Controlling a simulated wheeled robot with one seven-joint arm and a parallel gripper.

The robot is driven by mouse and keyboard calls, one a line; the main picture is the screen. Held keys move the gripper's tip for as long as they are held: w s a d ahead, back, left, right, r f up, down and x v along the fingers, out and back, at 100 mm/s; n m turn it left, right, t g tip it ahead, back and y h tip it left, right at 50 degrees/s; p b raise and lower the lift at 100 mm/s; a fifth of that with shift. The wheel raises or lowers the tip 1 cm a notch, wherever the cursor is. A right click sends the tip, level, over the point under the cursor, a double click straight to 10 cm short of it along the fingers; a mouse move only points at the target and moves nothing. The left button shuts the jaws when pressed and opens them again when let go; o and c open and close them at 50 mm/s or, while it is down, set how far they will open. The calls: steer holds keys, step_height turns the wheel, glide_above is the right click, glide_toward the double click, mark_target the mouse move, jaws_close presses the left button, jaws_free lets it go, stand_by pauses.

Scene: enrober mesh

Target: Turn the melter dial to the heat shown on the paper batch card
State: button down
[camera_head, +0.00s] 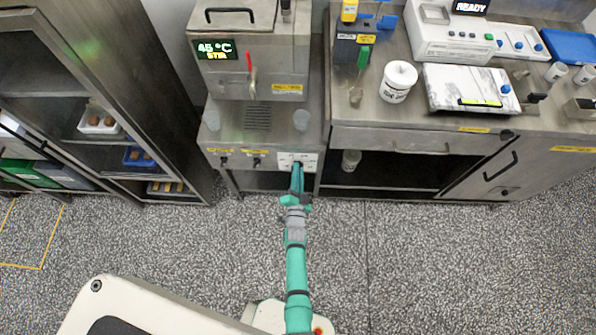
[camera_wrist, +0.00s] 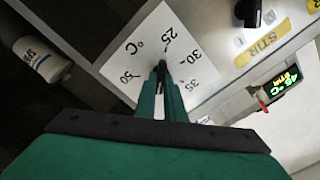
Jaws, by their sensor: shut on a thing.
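The melter dial (camera_wrist: 161,66) is a small dark knob on a white scale plate (camera_wrist: 143,45) marked °C, with 25, 30, 35 and 50 legible. My gripper (camera_wrist: 163,88) is shut on the dial, and its fingers hide part of the scale. In the head view my gripper (camera_head: 297,178) reaches the white plate (camera_head: 287,158) on the melter's front, at the right end of its panel. The melter display (camera_head: 216,49) reads 45 °C STIR; it also shows in the wrist view (camera_wrist: 282,83). I cannot make out a paper batch card in either view.
Two more dark knobs (camera_head: 240,158) with yellow labels sit left of the dial; one, labelled STIR (camera_wrist: 250,12), is close by. A steel bench (camera_head: 385,120) with a white tub (camera_head: 398,82) stands right, a shelf rack (camera_head: 150,90) left. The floor in front is clear.

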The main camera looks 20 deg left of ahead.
steer(key=shift+s+a+n, duration=0.1)
steer(key=shift+a+n, duration=0.05)
steer(key=shift+n, duration=3.6)
steer(key=shift+s+a+n, duration=0.1)
steer(key=shift+a+n, duration=0.05)
steer(key=shift+n, duration=3.6)
steer(key=c, duration=1.8)
jaws_free()
steer(key=shift+w, duration=0.1)
steer(key=shift+c, duration=0.2)
steer(key=v, duration=1.1)
steer(key=shift+r, duration=0.1)
